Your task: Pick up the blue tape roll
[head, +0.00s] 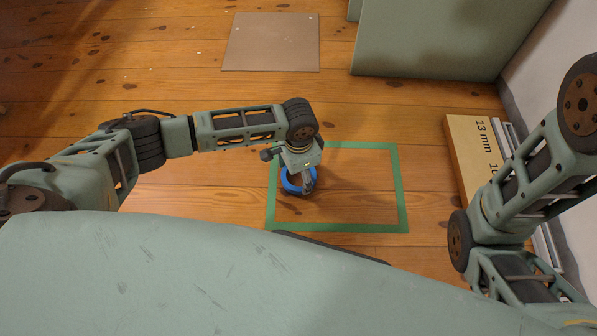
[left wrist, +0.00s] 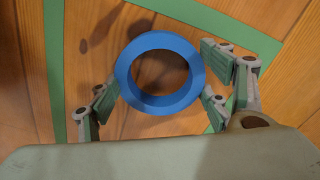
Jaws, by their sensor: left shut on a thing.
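The blue tape roll (head: 289,183) is a ring inside the left part of a green-taped rectangle (head: 402,190) on the wooden floor. My left gripper (head: 304,182) comes down over it from above and partly covers it in the head view. In the left wrist view the roll (left wrist: 155,105) is seen from above, with floor boards through its hole. My left gripper's fingers (left wrist: 160,84) close on its outer sides, one on the left and two on the right. I cannot tell whether the roll touches the floor. My right gripper is not in view; only my right arm shows.
A flat brown board (head: 271,42) lies on the floor at the back. A large green panel (head: 440,40) stands at the back right. A cardboard-coloured box (head: 473,150) lies by the right wall. The floor right of the roll is clear.

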